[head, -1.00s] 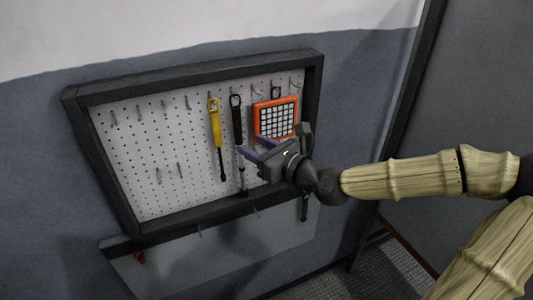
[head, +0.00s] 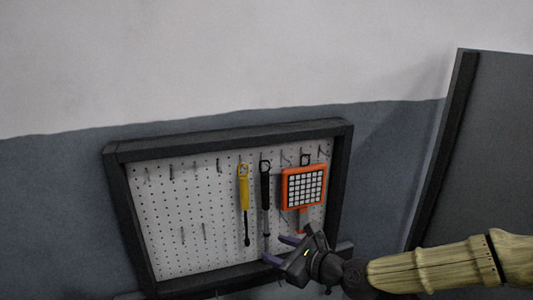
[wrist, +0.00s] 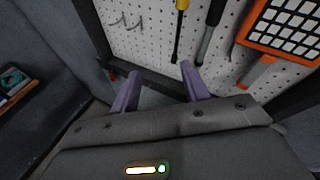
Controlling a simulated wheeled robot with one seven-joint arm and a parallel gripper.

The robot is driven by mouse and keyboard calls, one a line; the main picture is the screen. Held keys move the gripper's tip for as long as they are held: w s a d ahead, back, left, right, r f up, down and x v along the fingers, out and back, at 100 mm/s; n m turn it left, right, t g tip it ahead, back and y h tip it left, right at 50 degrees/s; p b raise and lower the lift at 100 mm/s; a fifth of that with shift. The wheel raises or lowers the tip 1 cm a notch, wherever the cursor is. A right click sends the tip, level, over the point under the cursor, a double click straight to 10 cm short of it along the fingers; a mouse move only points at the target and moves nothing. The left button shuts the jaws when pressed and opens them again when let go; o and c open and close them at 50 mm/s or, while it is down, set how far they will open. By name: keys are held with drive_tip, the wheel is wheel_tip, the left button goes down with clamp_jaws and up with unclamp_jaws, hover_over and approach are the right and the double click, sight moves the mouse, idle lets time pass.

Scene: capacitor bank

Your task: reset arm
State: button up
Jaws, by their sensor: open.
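My gripper (head: 279,250) is in front of the lower right part of the pegboard in the head view. Its two purple fingers are apart with nothing between them. In the wrist view the fingers (wrist: 158,88) point toward the board's lower frame edge. My arm reaches in from the lower right of the head view, bent at the wrist.
A black-framed pegboard (head: 187,247) holds a yellow-handled tool (head: 244,188), a black-handled tool (head: 265,190) and an orange grid-faced tool (head: 303,188) on hooks. Several hooks at left are bare. A grey panel (head: 490,150) stands at right.

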drive_tip(key=s+d+f+n+g+h+b, duration=0.1)
drive_tip(key=s+f+n+g+h, duration=0.2)
drive_tip(key=f+n, duration=0.4)
drive_tip(key=s+d+f+n+g+h, duration=0.1)
drive_tip(key=s+f+n+g+h, duration=0.25)
drive_tip(key=f, duration=0.55)
drive_tip(key=s+d+r+n+g+h+b, duration=0.1)
drive_tip(key=s+d+r+n+h, duration=0.2)
drive_tip(key=s+d+n, duration=0.4)
drive_tip(key=d+n, duration=0.1)
drive_tip(key=n, duration=0.6)
drive_tip(key=shift+s+b, duration=0.25)
drive_tip(key=shift+b, duration=0.1)
drive_tip(key=shift+d+r+g, duration=0.1)
drive_tip(key=shift+g, duration=0.15)
drive_tip(key=shift+d, duration=0.15)
